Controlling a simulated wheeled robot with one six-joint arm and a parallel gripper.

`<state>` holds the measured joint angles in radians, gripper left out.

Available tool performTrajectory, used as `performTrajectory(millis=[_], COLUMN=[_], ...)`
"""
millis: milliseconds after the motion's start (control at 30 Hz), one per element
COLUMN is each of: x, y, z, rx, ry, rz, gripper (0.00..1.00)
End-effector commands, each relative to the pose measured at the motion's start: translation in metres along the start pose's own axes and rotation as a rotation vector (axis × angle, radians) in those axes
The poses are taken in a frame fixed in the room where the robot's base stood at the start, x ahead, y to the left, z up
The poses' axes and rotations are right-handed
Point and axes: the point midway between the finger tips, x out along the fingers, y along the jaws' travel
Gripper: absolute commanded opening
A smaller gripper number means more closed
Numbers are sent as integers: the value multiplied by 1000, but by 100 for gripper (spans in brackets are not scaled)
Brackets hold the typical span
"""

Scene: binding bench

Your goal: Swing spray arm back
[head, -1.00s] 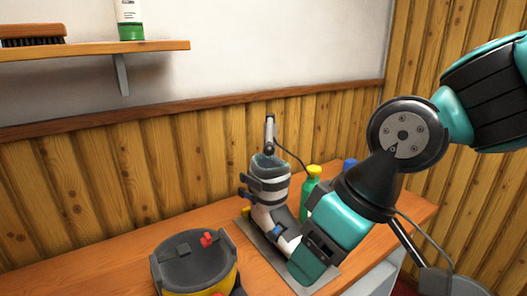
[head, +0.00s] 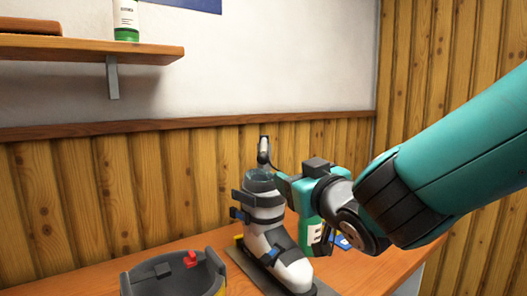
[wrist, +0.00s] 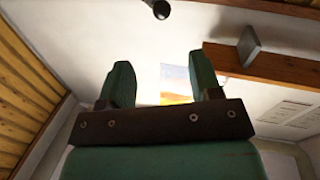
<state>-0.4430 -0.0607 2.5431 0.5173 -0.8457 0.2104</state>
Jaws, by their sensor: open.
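A grey-and-white ski boot (head: 268,228) stands upright on a dark base plate on the bench. The spray arm (head: 264,150), a slim post with a pale upper part and dark nozzle, rises just above the boot's open top. A dark rounded end with a light tip, likely the spray arm (wrist: 158,8), shows at the top edge of the wrist view, beyond my fingertips. My gripper (head: 284,184) is right beside the boot cuff, just below the spray arm. Its two green fingers (wrist: 160,84) are apart with nothing between them. I cannot tell whether it touches the boot.
A yellow-and-grey bucket (head: 212,262) with a red knob is front left. A wooden shelf (head: 70,62) with a bottle (head: 126,18) is upper left. Wall space above the boot is clear.

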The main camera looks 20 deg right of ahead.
Motion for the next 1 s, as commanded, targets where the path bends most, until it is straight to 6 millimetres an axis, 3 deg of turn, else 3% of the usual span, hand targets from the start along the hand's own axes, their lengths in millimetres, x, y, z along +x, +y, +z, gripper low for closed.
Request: performTrajectory(millis=[133, 700, 1000], x=[11, 132, 153], y=[-1, -2, -3], z=[-6, -2, 0], rx=[-6, -1, -2], ry=[-8, -2, -1], rz=[-13, -9, -10], gripper=[58, 58, 58])
